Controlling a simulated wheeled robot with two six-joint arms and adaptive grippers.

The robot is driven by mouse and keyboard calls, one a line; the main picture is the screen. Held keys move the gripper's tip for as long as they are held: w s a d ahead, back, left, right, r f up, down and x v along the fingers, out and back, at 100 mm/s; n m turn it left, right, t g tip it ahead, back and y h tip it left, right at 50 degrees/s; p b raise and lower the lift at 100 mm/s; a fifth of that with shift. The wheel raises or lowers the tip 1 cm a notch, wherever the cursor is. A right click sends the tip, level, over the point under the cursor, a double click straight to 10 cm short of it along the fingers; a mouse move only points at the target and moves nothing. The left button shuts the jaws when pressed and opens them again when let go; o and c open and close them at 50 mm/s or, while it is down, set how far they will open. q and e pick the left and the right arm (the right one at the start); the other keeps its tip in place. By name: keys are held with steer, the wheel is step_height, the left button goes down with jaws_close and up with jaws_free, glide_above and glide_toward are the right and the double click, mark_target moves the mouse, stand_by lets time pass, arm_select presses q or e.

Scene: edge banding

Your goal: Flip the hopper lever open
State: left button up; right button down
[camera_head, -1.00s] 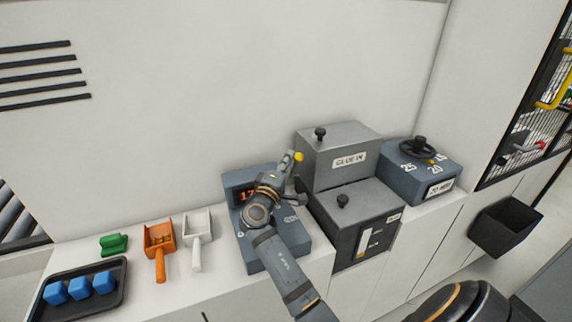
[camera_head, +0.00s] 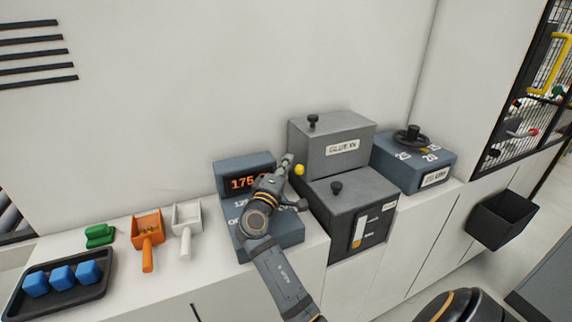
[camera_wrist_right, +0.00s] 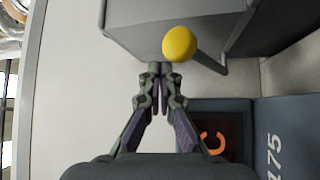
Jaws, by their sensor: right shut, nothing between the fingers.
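The hopper is the grey box labelled GLUE (camera_head: 342,148) with a black knob on its lid. The lever's yellow ball (camera_head: 299,170) is at the hopper's left side, and it also shows in the right wrist view (camera_wrist_right: 179,44) on a dark rod (camera_wrist_right: 211,63). My right gripper (camera_head: 287,160) is shut and empty, just left of the yellow ball. In the wrist view its closed fingertips (camera_wrist_right: 160,68) are beside and slightly below the ball; whether they touch it I cannot tell. My left gripper is not in view.
The temperature box (camera_head: 231,181) with a lit display stands under my right arm. A lower grey unit (camera_head: 352,195) and a dial box (camera_head: 414,165) stand to the right. Orange (camera_head: 147,229) and white scoops (camera_head: 186,220) and a black tray (camera_head: 99,289) of blue blocks lie left.

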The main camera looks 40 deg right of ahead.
steer(key=shift+s+f, duration=0.2)
steer(key=shift+f, duration=0.05)
stand_by(0.6)
step_height(320, 180, up, 10)
stand_by(0.4)
stand_by(0.5)
